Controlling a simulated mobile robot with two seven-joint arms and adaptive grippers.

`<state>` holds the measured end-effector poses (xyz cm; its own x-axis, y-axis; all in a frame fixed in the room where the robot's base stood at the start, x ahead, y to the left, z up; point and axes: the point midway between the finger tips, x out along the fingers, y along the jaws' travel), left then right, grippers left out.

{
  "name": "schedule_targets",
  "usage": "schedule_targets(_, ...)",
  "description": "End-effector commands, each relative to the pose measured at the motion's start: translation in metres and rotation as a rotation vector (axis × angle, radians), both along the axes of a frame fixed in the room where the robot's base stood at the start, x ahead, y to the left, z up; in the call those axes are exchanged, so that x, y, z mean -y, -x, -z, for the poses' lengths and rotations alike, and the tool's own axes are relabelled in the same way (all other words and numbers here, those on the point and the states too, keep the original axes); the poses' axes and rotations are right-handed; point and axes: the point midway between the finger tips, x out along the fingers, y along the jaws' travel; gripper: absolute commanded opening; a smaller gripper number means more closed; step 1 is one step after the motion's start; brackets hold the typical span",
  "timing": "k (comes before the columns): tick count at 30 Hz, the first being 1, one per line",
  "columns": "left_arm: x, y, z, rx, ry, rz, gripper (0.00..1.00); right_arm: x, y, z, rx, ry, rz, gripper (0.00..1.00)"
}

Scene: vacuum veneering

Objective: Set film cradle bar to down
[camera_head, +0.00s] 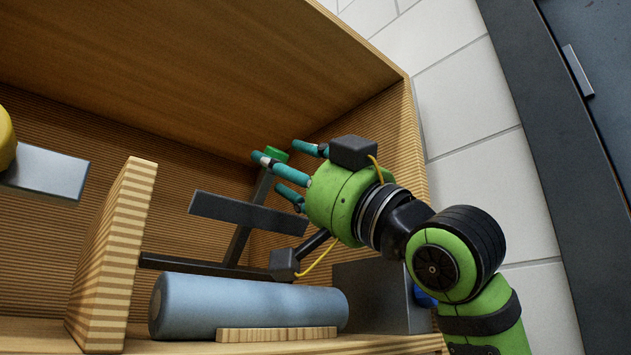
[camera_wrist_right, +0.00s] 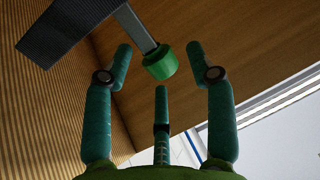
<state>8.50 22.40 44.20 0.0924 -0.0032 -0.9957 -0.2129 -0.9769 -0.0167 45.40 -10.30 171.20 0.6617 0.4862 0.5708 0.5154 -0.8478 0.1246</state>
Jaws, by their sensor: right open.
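The film cradle bar is a dark lever (camera_head: 246,222) that slants up inside a wooden cabinet, with a green knob (camera_head: 277,156) at its upper end. A dark flat crosspiece (camera_head: 250,212) joins it partway along. My right gripper (camera_head: 284,166) is open, its teal fingers spread near the knob. In the right wrist view the green knob (camera_wrist_right: 160,62) lies between the spread fingertips, and the grey lever (camera_wrist_right: 135,28) runs up from it. I cannot tell whether any finger touches the knob. My left gripper is not in view.
A blue-grey roll (camera_head: 235,304) lies below the lever, behind a low wooden strip (camera_head: 277,334). A striped wooden divider (camera_head: 112,262) stands left of it. A grey block (camera_head: 372,296) sits at the right, under my arm. The cabinet top and back enclose the lever.

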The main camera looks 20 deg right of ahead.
Motion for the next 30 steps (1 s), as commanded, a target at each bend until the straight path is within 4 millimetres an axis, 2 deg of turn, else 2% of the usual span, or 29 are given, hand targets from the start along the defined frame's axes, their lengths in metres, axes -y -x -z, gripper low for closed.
schedule_targets(15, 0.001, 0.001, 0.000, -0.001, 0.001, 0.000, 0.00, 0.046, 0.063, 0.055, 0.000, 0.000, 0.001, 0.56)
schedule_targets(21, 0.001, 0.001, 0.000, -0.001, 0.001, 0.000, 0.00, 0.052, 0.073, 0.063, 0.000, -0.001, -0.001, 0.56)
schedule_targets(29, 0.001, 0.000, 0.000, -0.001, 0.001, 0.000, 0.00, 0.053, 0.074, 0.064, -0.001, 0.000, -0.001, 0.56)
schedule_targets(30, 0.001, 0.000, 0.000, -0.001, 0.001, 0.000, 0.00, 0.053, 0.074, 0.064, -0.001, 0.000, -0.001, 0.40)
